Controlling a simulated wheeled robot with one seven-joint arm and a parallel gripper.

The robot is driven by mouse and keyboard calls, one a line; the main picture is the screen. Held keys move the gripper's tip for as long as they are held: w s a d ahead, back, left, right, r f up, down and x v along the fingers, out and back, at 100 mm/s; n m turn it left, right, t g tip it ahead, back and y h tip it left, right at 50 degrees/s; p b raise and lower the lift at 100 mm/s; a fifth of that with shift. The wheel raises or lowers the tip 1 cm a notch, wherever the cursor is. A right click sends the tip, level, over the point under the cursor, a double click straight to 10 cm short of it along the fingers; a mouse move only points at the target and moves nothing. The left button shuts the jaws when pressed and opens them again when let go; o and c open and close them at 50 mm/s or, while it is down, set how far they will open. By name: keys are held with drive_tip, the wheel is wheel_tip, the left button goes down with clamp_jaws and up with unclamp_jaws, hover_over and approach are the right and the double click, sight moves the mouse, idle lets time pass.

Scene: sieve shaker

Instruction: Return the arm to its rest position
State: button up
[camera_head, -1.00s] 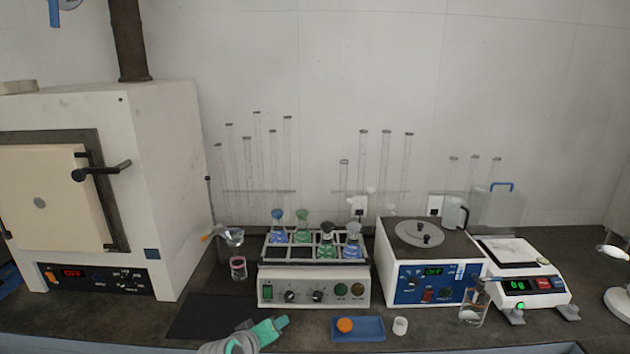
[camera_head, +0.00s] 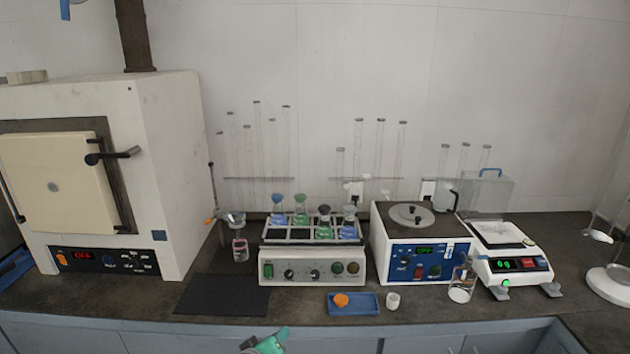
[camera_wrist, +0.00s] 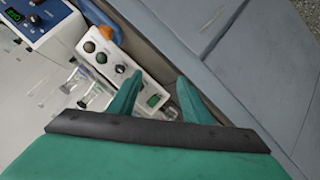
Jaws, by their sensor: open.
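My gripper (camera_head: 268,343) shows as a green tip at the bottom edge of the head view, in front of the bench's front edge. In the wrist view its two green fingers (camera_wrist: 157,98) stand apart with nothing held between them. Beyond the fingers, the wrist view shows the shaker (camera_wrist: 125,67) with its knobs and buttons. The shaker (camera_head: 312,270) stands on the bench in the head view and holds several flasks with blue and green liquid. Most of my arm is out of the head view.
A black mat (camera_head: 222,294) lies at the bench front. A blue tray (camera_head: 366,304) with an orange item (camera_head: 341,299) and a white cup (camera_head: 392,301) are right of it. A furnace (camera_head: 165,170) stands left, a centrifuge (camera_head: 383,243) and a balance (camera_head: 495,236) right. The floor side is clear.

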drive_tip(key=s+d+f+t+y, duration=0.1)
drive_tip(key=s+d+f, duration=0.1)
drive_tip(key=s+f, duration=0.45)
drive_tip(key=s+d+f+m+y, duration=0.1)
drive_tip(key=s+d+f, duration=0.15)
drive_tip(key=s, duration=0.65)
drive_tip(key=s+d+f+t+y, duration=0.1)
drive_tip(key=s+d+f, duration=0.1)
drive_tip(key=s+f, duration=0.4)
drive_tip(key=s+d+r+m, duration=0.1)
drive_tip(key=s+r, duration=0.3)
drive_tip(key=s, duration=0.4)
drive_tip(key=s+d+r+m+t, duration=0.1)
drive_tip(key=s+r, duration=0.3)
drive_tip(key=s, duration=0.5)
drive_tip(key=s+d+r+m+t, duration=0.1)
drive_tip(key=s+d+r+m, duration=0.1)
drive_tip(key=s, duration=0.7)
wheel_tip(320, 180, up, 3)
drive_tip(key=shift+s+d+f+m, duration=0.2)
drive_tip(key=shift+s+d+m, duration=0.1)
drive_tip(key=shift+d, duration=0.15)
drive_tip(key=shift+w, duration=0.15)
